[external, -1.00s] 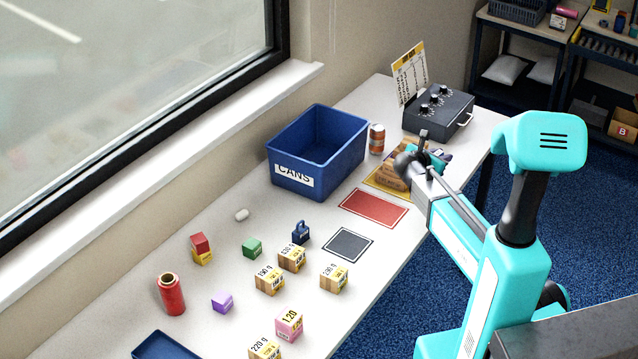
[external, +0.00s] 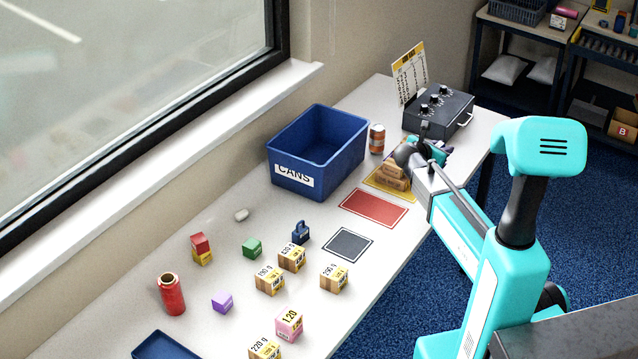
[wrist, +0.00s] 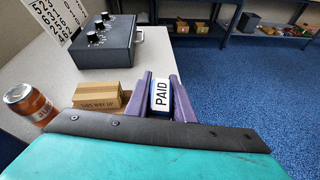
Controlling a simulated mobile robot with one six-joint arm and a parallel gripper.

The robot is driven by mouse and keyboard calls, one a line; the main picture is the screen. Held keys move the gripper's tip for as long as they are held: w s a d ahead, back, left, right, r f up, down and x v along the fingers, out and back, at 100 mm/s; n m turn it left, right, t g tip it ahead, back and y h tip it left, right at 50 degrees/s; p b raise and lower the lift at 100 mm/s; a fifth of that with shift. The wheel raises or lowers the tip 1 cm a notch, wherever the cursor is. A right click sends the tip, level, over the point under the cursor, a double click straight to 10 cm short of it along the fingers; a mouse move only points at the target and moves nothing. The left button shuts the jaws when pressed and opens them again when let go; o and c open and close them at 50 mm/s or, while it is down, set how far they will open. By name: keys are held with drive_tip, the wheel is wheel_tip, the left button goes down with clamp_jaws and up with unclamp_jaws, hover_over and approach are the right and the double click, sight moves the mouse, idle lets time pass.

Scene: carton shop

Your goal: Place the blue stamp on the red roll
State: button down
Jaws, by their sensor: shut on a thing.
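The blue stamp (wrist: 161,97) has a white face that reads PAID. In the wrist view it sits between the two purple fingers of my gripper (wrist: 162,92), which is shut on it. In the external view my gripper (external: 432,150) is over the far end of the table, by the dark control box; the stamp is hard to make out there. The red roll (external: 172,296) stands upright at the near left of the table, far from my gripper. Its top shows a brown core, and nothing rests on it.
Brown cartons (external: 392,178) lie on a yellow-edged mat beside my gripper. A can (external: 377,139), the control box (external: 438,112) and a blue CANS bin (external: 320,178) stand nearby. Several small blocks, a dark blue handled object (external: 301,233) and a blue tray (external: 163,347) lie toward the roll.

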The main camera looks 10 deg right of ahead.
drive_tip(key=shift+r, duration=0.15)
wheel_tip(320, 180, up, 12)
drive_tip(key=s+a+f+n+t+y+p, duration=0.15)
drive_tip(key=s+a+n+y, duration=0.3)
drive_tip(key=a, duration=1.65)
drive_tip(key=s+a+n+t+y+b, duration=0.1)
drive_tip(key=s+a+n+t+y, duration=0.3)
drive_tip(key=a, duration=1.7)
drive_tip(key=s+a+r+n+g+y+p, duration=0.15)
drive_tip(key=s+a+n+y, duration=0.45)
drive_tip(key=s+a, duration=1.1)
drive_tip(key=s+a+n+g+y, duration=0.3)
drive_tip(key=s+a+n+y, duration=0.3)
drive_tip(key=s+a, duration=1)
wheel_tip(320, 180, down, 5)
drive_tip(key=s+d, duration=0.1)
drive_tip(key=s, duration=0.1)
drive_tip(key=shift+s+d+f, duration=0.15)
drive_tip(key=shift+d+f, duration=0.05)
drive_tip(key=shift+d, duration=0.05)
drive_tip(key=shift+h, duration=0.25)
